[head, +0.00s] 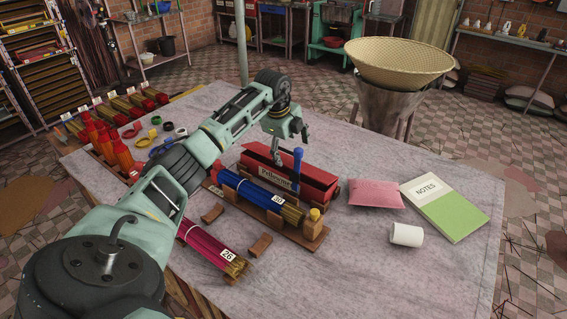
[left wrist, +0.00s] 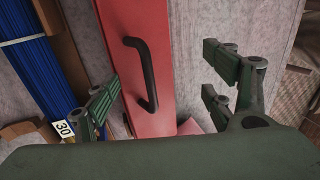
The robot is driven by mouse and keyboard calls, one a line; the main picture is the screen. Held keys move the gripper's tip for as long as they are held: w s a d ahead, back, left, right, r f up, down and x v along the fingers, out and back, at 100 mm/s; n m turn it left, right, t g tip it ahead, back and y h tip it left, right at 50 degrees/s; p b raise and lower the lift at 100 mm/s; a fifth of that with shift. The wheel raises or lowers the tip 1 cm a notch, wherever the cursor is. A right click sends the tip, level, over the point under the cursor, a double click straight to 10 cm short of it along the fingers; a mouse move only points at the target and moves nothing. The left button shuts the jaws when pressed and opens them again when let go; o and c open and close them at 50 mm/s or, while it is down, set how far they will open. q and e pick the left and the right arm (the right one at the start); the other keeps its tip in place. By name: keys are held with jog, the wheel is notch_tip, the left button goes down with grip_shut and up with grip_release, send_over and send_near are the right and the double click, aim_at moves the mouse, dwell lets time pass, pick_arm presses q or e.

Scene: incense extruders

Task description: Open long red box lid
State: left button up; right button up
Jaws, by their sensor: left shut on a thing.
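The long red box (head: 318,192) with a white label stands on the table behind a bundle of blue sticks. In the left wrist view its red lid (left wrist: 150,20) carries a black bar handle (left wrist: 147,75). My left gripper (head: 285,142) is over the box in the head view. I cannot tell whether the lid is raised. My right gripper is not in view.
Crimson sticks (head: 206,246) lie nearer. A pink packet (head: 376,193), green notebook (head: 446,208) and white cup (head: 407,235) are on the right. The table's front right is clear.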

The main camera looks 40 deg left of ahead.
pick_arm(q)
jog(key=shift+o, duration=0.5)
jog(key=shift+w+d, duration=0.1)
jog(key=shift+w, duration=0.15)
jog(key=shift+o, duration=0.2)
jog(key=shift+w+r, duration=0.1)
jog(key=shift+o, duration=0.9)
jog(key=shift+w+r, duration=0.2)
jog(key=shift+w, duration=0.25)
jog(key=shift+o, duration=0.7)
jog(key=shift+w, duration=0.25)
jog(key=shift+o, duration=0.3)
jog(key=shift+w, duration=0.15)
jog(key=shift+o, duration=0.5)
jog(key=shift+w+r, duration=0.1)
jog(key=shift+w, duration=0.25)
jog(key=shift+r, duration=0.15)
jog(key=shift+w, duration=0.15)
